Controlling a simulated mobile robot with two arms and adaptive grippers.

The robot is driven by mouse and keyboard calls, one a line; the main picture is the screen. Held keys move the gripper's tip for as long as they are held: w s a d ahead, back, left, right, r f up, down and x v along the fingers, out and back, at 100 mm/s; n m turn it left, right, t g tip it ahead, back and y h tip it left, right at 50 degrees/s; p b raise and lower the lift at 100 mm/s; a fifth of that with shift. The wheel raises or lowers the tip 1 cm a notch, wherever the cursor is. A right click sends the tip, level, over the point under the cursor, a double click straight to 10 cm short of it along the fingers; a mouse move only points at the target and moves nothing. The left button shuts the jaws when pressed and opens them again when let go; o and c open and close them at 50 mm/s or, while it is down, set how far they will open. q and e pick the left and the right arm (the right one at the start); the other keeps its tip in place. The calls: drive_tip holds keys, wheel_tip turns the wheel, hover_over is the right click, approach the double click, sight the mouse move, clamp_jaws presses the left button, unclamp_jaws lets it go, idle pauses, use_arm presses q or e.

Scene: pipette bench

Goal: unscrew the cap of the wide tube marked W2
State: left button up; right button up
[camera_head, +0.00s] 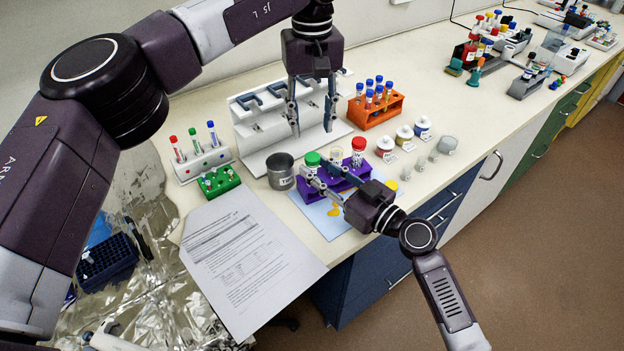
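A purple rack (347,184) holds wide tubes: one with a green cap (312,159), one with a red cap (358,144), and a pale-topped one (337,153) between them. The markings are too small to read, so I cannot tell which tube is W2. My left gripper (312,131) points down above and behind the rack, its fingers wide apart and empty. My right gripper (315,167) reaches in from the lower right across the rack, its fingertips beside the green-capped tube below its cap. I cannot tell whether they grip it.
A metal cup (281,171) stands left of the rack. A white pipette stand (255,143) and an orange tube rack (376,112) are behind. Small jars (404,134) stand to the right. A blue mat (325,222) and a paper sheet (250,262) lie in front.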

drive_tip(key=shift+x, duration=1)
clamp_jaws()
